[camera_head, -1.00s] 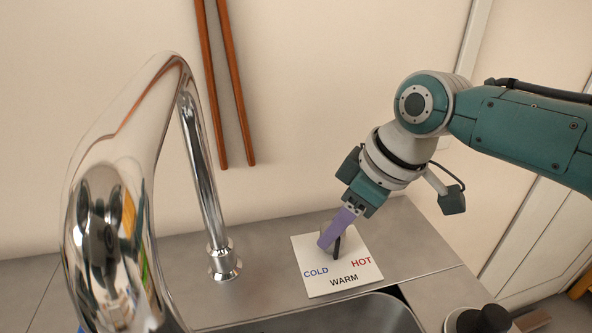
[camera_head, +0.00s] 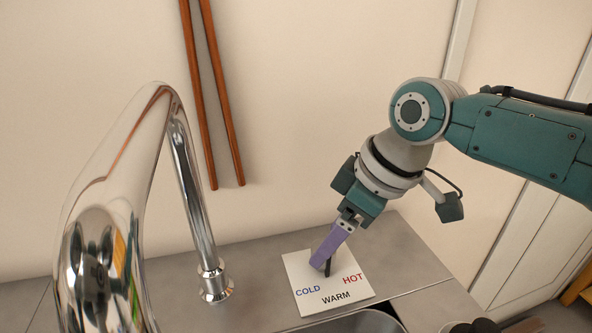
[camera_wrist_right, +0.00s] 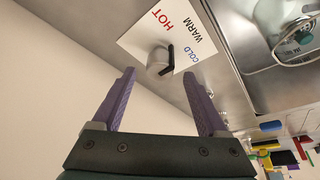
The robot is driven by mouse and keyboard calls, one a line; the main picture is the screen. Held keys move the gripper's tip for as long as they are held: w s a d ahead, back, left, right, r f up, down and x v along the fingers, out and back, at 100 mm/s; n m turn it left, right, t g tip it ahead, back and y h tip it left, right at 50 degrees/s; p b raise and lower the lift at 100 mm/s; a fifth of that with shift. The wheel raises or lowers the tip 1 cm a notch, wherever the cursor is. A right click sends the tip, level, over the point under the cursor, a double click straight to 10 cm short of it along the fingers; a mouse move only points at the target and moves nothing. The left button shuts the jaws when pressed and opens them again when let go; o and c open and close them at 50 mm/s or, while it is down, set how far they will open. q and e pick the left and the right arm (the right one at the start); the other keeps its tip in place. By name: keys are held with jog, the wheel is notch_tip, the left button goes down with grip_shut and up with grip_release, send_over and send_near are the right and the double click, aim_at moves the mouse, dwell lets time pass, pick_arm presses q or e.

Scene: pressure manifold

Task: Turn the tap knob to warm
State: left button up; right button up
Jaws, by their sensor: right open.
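The tap knob is a pale round knob (camera_wrist_right: 158,59) with a black lever (camera_wrist_right: 171,54) on a white plate (camera_head: 301,269) marked COLD, WARM and HOT. In the right wrist view the black lever tilts towards the lettered side, but I cannot tell exactly which word it points at. My right gripper (camera_wrist_right: 159,82) is open and empty, with its purple fingers apart and the knob ahead between the line of the tips. In the head view the right gripper (camera_head: 322,264) is over the plate and its fingers hide much of the knob. My left gripper is not in view.
A tall chrome faucet (camera_head: 190,185) stands left of the plate, on the grey counter (camera_head: 262,262). The sink edge (camera_head: 362,319) is in front of the plate. Two wooden sticks (camera_head: 213,95) are against the wall behind.

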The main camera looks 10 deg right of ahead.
jog(key=p+v, duration=0.1)
jog(key=v, duration=0.7)
